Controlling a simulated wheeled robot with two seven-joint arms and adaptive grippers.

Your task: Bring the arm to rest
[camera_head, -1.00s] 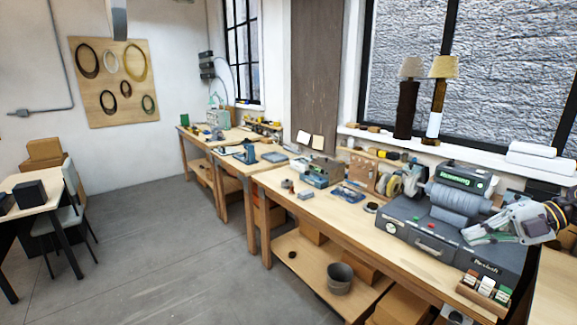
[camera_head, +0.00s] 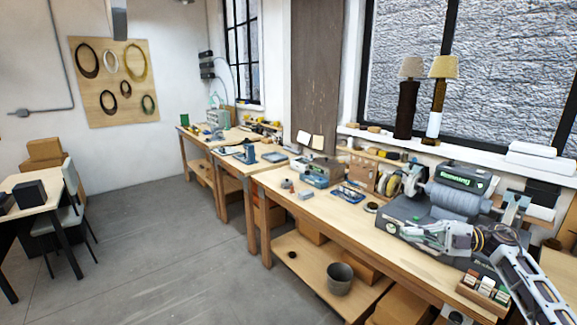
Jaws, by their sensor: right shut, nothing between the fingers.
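My right gripper (camera_head: 411,231) reaches in from the lower right, its arm crossing the front of the dark grey machine (camera_head: 395,214) on the long workbench. The gripper points left, in front of or just above the machine's left part, and its fingers are shut with nothing between them. I cannot tell whether it touches the machine. The arm hides much of the machine's front. My left gripper is out of view.
Two lamps (camera_head: 437,100) stand on the window sill. A small rack of coloured blocks (camera_head: 483,290) sits at the bench's front edge below my arm. A grey bucket (camera_head: 340,278) stands on the lower shelf. The bench top (camera_head: 325,205) left of the machine is partly clear.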

